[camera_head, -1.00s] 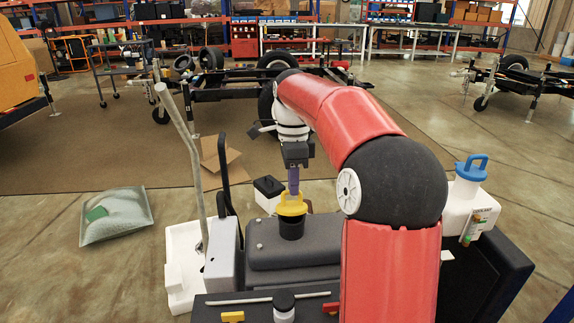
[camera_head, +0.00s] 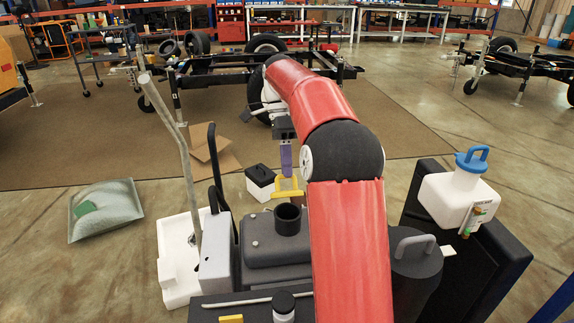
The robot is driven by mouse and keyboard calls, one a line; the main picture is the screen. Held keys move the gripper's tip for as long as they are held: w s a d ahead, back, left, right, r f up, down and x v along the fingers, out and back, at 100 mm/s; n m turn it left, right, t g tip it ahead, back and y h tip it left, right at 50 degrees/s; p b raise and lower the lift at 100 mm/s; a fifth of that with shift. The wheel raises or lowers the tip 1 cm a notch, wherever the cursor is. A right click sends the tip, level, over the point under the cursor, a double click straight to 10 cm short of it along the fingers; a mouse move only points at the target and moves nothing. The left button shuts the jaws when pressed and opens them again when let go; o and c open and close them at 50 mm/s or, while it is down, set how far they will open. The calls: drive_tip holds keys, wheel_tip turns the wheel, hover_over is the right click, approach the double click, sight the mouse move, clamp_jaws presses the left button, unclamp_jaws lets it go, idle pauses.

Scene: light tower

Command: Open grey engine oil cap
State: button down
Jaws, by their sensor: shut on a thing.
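My gripper (camera_head: 287,170) is shut on a yellow cap (camera_head: 287,193) with a raised grip. The cap is off its seat, held in the air above and behind the black filler neck (camera_head: 289,222). The neck stands up from the dark grey engine block (camera_head: 268,253), and its round dark mouth shows uncovered. My red arm hides the right part of the block. No grey cap shows on the neck; the one in my grip is yellow.
A white container with a blue handle (camera_head: 455,197) and a grey handled canister (camera_head: 415,265) stand right of my arm. A black-and-white bottle (camera_head: 284,306) is in front.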

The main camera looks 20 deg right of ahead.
idle(0.3)
drive_tip(key=c, duration=1.5)
unclamp_jaws()
